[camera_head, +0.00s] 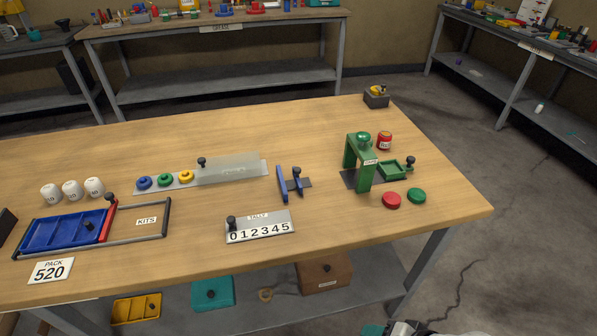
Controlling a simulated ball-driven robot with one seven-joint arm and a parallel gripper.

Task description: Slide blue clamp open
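The blue clamp (283,184) stands near the middle of the wooden table. It has a tall blue upright plate on its left and a shorter blue piece beside it with a black knob on top. A dark flat base extends to the right of the knob. A small gap shows between the two blue pieces; nothing is seen held in it. My gripper's fingers do not show; only a grey and teal part, perhaps of my arm, shows at the bottom edge, well away from the clamp.
A rack with coloured rings and a clear cover (227,168) stands left of the clamp. A tally plate (259,226) lies in front. A green press (358,163), with red and green discs nearby, stands right. A blue tray (62,232) is far left. Bare wood surrounds the clamp.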

